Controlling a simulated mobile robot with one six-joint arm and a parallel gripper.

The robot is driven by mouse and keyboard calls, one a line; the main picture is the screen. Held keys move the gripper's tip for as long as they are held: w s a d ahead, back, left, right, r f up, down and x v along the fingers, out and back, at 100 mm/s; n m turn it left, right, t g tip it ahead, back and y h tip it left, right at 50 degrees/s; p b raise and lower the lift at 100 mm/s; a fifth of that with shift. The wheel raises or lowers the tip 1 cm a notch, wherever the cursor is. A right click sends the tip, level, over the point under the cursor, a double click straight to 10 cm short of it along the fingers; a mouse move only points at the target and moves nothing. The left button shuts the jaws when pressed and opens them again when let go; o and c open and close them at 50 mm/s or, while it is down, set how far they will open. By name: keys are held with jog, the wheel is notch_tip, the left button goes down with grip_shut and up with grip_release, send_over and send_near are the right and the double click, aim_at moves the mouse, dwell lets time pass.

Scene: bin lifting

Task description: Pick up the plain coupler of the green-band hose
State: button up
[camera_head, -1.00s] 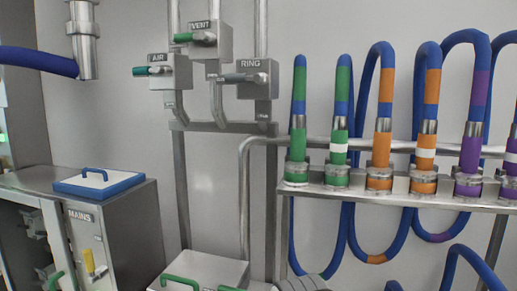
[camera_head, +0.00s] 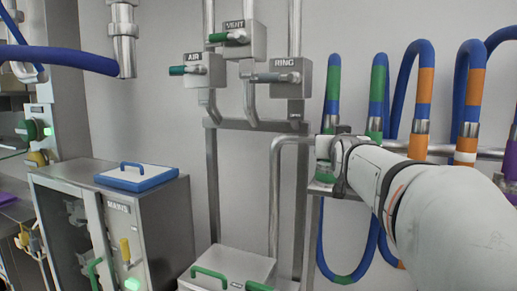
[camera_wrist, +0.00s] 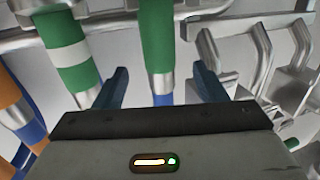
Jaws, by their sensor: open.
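The green-band hose (camera_head: 333,82) stands at the left end of the rack in the head view. Its plain coupler is hidden there behind my gripper (camera_head: 333,150). In the wrist view the plain coupler (camera_wrist: 156,38) is a green sleeve with no white ring, with a silver collar and blue hose below it. The coupler with a white ring (camera_wrist: 68,55) stands to its left, outside the fingers. My gripper (camera_wrist: 162,72) is open, with one dark blue finger on each side of the plain hose end. I see no clear contact.
Orange-band hoses (camera_head: 423,88) stand to the right, partly behind my arm. A bent rail pipe (camera_head: 276,190) and valve boxes (camera_head: 290,78) are to the left.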

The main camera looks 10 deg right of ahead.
aim_at(331, 131)
jog(key=x, duration=0.5)
jog(key=r+p+x, duration=0.1)
jog(key=x, duration=0.2)
jog(key=shift+c, duration=0.6)
jog(key=c, duration=1.1)
notch_tip(331, 131, up, 10)
jog(key=p, duration=0.8)
jog(key=shift+r, duration=0.1)
jog(key=shift+c, duration=0.2)
